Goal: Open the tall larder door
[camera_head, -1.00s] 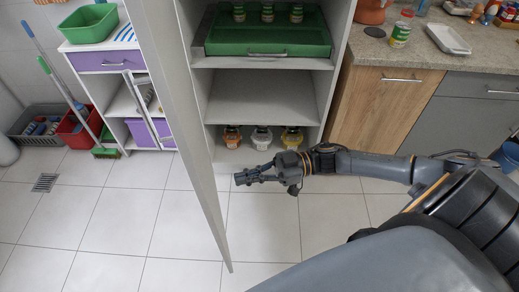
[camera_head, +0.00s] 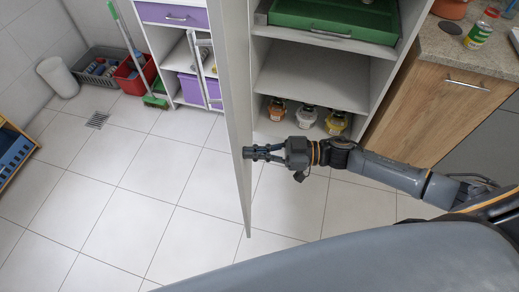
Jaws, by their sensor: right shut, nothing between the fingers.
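The tall larder door (camera_head: 237,120) stands swung open, seen nearly edge-on, its lower end reaching out over the floor tiles. The larder cabinet (camera_head: 312,80) behind it shows its shelves, with a green tray (camera_head: 335,18) above and several jars (camera_head: 307,115) at the bottom. My right gripper (camera_head: 250,153) comes in from the right and is shut and empty. Its fingertips are at the inner face of the door; I cannot tell whether they touch it. My left gripper is out of view.
A wooden-front base cabinet (camera_head: 435,95) under a stone counter (camera_head: 465,50) stands right of the larder. A purple and white unit (camera_head: 175,50), a red bucket (camera_head: 135,75) and a grey crate (camera_head: 98,68) are at the left. The tiled floor left of the door is clear.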

